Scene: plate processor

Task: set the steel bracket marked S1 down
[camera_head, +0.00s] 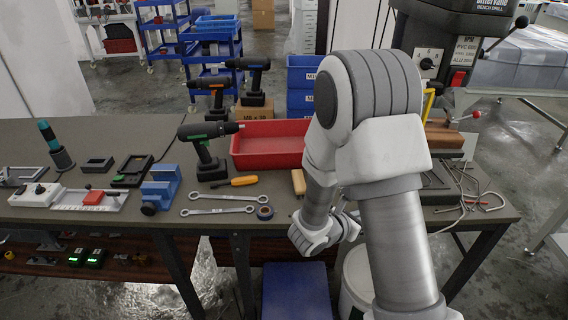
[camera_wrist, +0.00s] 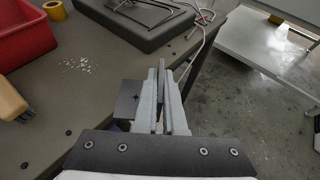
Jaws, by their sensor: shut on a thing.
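My gripper (camera_wrist: 160,78) shows in the wrist view, its two fingers close together near the edge of the dark grey table (camera_wrist: 85,85). A flat dark grey plate (camera_wrist: 127,103) with a small dark cross-shaped mark sticks out to the left of the fingers. It looks like the steel bracket, held between them; no S1 marking can be read. Whether its underside touches the table cannot be told.
A red bin (camera_head: 262,143), a drill (camera_head: 206,150), a screwdriver (camera_head: 232,182), wrenches (camera_head: 220,204) and a blue vise (camera_head: 160,186) stand or lie on the table. A dark case with cables (camera_wrist: 148,15) lies beyond the fingers. Bare table shows left of the gripper in the wrist view.

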